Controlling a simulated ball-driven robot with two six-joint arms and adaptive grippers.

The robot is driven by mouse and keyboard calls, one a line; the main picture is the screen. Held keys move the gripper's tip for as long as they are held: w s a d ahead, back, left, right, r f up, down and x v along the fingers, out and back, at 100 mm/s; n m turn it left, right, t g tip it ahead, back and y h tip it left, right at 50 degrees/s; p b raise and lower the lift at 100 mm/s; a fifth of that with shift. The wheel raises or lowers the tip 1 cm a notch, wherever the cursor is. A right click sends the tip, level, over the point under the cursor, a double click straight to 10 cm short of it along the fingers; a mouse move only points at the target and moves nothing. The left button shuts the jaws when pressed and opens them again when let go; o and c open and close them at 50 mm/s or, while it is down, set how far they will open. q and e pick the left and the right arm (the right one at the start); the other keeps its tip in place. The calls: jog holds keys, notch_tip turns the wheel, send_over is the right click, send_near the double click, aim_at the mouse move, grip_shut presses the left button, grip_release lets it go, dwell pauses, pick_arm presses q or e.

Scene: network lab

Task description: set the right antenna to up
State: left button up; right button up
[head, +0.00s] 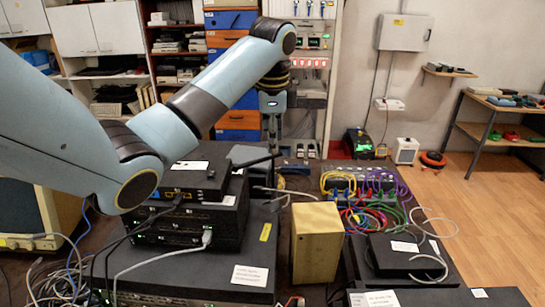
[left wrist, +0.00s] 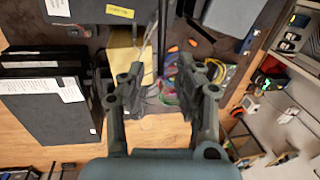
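A black router (head: 195,178) sits on top of the stack of devices at the left centre in the head view. A thin dark antenna (head: 258,160) sticks out from its right side, close to level and tilted slightly up to the right. My left gripper (head: 273,142) points down over the antenna's outer end. In the left wrist view, my left gripper (left wrist: 164,72) has its fingers apart. A dark narrow bar, seemingly the antenna (left wrist: 161,40), runs between the fingertips with gaps on both sides. I cannot tell whether another antenna is hidden behind my arm. My right gripper is in neither view.
A wooden box (head: 316,243) stands right of the stack. Coloured cables (head: 370,210) lie behind it, and a black device (head: 405,256) lies to its right. Grey and blue cables hang at the left. The floor at far right is clear.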

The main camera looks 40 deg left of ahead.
aim_at(272, 157)
pick_arm(q)
jog(key=f, duration=0.4)
jog(key=w+f+p, duration=0.1)
jog(key=f, duration=0.1)
jog(key=shift+a, duration=0.4)
grip_shut()
